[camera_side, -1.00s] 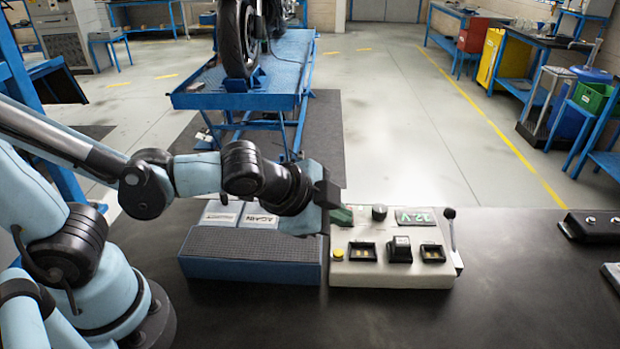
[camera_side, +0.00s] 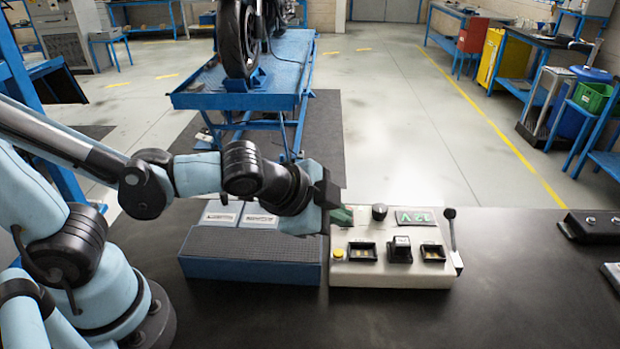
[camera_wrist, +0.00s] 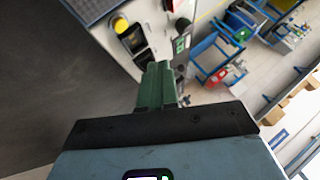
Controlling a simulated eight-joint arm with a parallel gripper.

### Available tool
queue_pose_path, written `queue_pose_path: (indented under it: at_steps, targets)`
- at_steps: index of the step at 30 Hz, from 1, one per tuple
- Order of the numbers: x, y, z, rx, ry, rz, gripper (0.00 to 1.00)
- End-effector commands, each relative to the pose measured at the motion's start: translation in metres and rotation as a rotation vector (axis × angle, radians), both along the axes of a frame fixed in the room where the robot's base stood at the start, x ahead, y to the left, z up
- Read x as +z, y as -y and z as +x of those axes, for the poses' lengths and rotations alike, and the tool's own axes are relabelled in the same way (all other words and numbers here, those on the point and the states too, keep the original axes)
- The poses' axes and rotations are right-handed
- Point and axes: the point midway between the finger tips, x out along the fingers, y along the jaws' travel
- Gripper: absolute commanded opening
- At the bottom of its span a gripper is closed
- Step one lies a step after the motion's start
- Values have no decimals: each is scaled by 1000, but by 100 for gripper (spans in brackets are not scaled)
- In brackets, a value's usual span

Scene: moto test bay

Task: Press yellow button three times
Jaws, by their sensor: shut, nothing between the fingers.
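The yellow button (camera_side: 338,254) is a small round cap at the front left of the white control panel (camera_side: 390,273). It also shows in the wrist view (camera_wrist: 121,25), up and to the left of the fingers. My gripper (camera_side: 342,216) has green fingers, which are shut with nothing between them. In the side view it is above the panel's left rear part, behind the yellow button and apart from it. In the wrist view the shut fingers (camera_wrist: 157,85) point toward the panel. The exact height above the panel is hard to tell.
The panel carries a black knob (camera_side: 379,212), a "12 V" display (camera_side: 416,217), black switch sockets and an upright lever (camera_side: 452,232). A blue box with a dark ribbed top (camera_side: 250,270) adjoins it at left. The dark bench in front is clear.

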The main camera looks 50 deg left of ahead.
Motion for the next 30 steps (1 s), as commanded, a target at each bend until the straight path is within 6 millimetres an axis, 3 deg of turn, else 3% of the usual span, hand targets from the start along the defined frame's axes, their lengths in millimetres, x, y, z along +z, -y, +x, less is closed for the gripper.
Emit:
queue_pose_path:
  at_steps: [10, 21, 30]
  targets:
    - [1, 0, 0, 0, 0, 0, 0]
    - [33, 0, 0, 0, 0, 0, 0]
    - [38, 0, 0, 0, 0, 0, 0]
